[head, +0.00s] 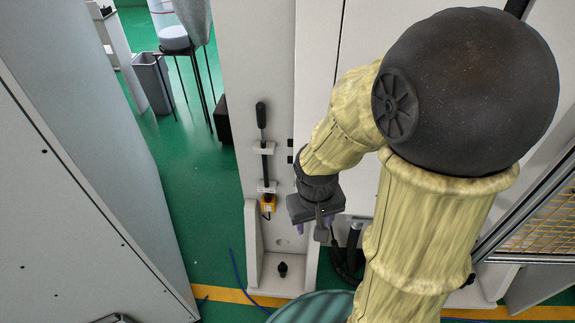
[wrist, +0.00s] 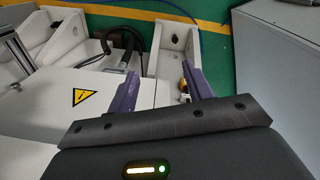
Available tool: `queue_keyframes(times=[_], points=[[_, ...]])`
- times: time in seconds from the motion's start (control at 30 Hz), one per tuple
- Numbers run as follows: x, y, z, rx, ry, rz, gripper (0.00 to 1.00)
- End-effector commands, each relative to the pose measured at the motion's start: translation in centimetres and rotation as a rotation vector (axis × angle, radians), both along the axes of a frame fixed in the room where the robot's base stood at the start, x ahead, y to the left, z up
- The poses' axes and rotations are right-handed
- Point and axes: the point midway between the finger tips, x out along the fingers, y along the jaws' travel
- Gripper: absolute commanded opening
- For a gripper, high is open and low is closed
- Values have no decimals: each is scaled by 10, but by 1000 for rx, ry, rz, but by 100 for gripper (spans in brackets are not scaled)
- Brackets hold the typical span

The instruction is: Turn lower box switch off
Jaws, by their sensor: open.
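A small yellow box (head: 268,204) is fixed low on the white machine wall, below a dark upright lever (head: 264,150). Part of a yellow piece (wrist: 184,86) shows in the wrist view behind my right finger; I cannot tell its switch position. My gripper (head: 312,232) is to the right of the yellow box in the head view, pointing downward. In the wrist view my gripper (wrist: 160,74) has its two purple fingers spread apart with nothing between them.
White machine panels stand behind and to the right of my arm. Black hoses (head: 350,252) hang close by my gripper. A white bracket with a black knob (head: 283,269) is at the floor. A large grey cabinet (head: 80,210) stands left; green floor lies between.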

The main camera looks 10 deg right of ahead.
Motion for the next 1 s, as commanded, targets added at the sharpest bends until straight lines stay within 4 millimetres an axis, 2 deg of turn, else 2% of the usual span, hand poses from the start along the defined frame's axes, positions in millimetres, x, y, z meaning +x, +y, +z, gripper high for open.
queue_keyframes(times=[0.03, 0.1, 0.27, 0.37, 0.47, 0.53, 0.67, 0.8, 0.9, 1.0], points=[[-3, 1, -20, -45, 72, 25, 51], [-8, -4, -39, -139, 171, 50, 51], [-4, -23, -71, -443, 323, 112, 51], [12, -33, -85, -668, 339, 154, 51], [39, -36, -96, -898, 286, 204, 51], [62, -31, -103, -1053, 204, 244, 51], [110, -4, -118, -1301, -37, 334, 51], [152, 48, -136, -1458, -382, 442, 51], [168, 82, -146, -1488, -586, 499, 51], [175, 101, -151, -1489, -698, 527, 51]])
